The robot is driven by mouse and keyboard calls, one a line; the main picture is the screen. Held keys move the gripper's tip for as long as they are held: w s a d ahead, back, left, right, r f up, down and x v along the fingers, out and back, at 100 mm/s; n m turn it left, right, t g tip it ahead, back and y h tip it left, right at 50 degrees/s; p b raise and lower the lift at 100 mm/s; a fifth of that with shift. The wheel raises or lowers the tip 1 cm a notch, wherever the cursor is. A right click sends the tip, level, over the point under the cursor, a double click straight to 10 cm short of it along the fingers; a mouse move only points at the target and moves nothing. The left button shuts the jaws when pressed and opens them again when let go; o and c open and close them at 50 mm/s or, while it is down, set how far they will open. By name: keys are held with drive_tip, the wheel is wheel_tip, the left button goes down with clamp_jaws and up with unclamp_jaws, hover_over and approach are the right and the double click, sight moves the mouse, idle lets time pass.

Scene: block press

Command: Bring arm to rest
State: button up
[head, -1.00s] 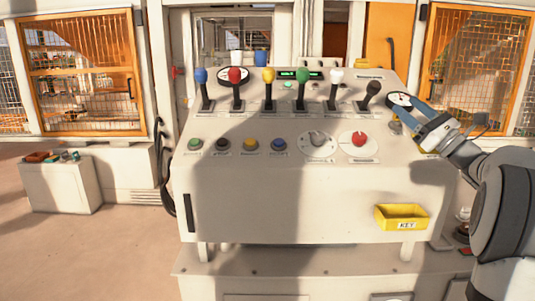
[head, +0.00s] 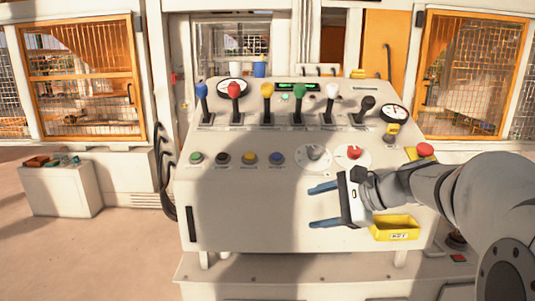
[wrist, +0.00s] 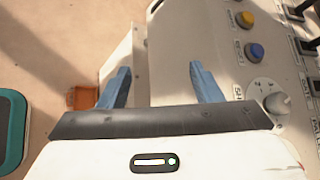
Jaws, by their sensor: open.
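My gripper (head: 325,205) is open and empty, with its two blue fingers apart and pointing left in the head view. It hovers in front of the control console (head: 240,205), left of the yellow key tray (head: 396,228) and below the grey dial (head: 313,156) and the red knob (head: 353,155). In the wrist view my blue fingers (wrist: 153,85) are spread with nothing between them. The grey dial (wrist: 277,103) shows to their right there, with the yellow button (wrist: 246,19) and blue button (wrist: 255,51).
Several levers with coloured knobs, such as the red one (head: 233,90), stand along the console's top. A round gauge (head: 393,114) and a red mushroom button (head: 425,150) are at its right. A low cabinet (head: 60,190) stands on the left, with free floor between.

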drive_tip(key=s+d+f+n+g+h+p, duration=0.1)
drive_tip(key=s+f+n+h, duration=0.4)
drive_tip(key=s, duration=0.5)
drive_tip(key=s+d+f+n+g+h+p, duration=0.2)
drive_tip(key=s+f+n+h+p, duration=0.1)
drive_tip(key=s+n, duration=0.6)
drive_tip(key=shift+s+d+f+h+p, duration=0.35)
drive_tip(key=shift+s+f+h, duration=0.2)
drive_tip(key=shift+f+h, duration=0.5)
drive_tip(key=shift+r, duration=0.2)
